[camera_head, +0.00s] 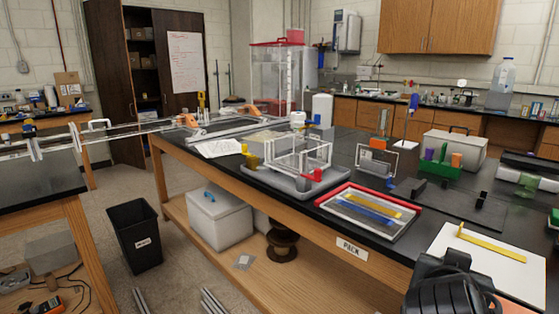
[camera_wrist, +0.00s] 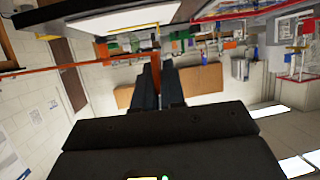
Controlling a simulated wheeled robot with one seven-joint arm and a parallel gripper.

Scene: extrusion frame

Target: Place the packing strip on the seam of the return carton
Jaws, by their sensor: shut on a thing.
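The packing strip is a long, thin yellow bar (camera_head: 500,249) with a short raised piece near its left end in the head view. It looks orange in the wrist view (camera_wrist: 75,63), where it crosses the picture by the fingertips. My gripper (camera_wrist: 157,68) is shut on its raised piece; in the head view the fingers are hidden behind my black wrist. The strip appears over a white flat panel (camera_head: 440,243), also in the wrist view (camera_wrist: 125,18). I cannot tell whether they touch. I see no seam and cannot tell whether this panel is the return carton.
A red-rimmed tray (camera_head: 322,197) with blue and yellow strips lies left of the panel, above a PACK label (camera_head: 351,247). A clear-walled box (camera_head: 300,158) stands on a grey tray behind it. A green holder (camera_head: 438,166) and dark blocks stand farther back.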

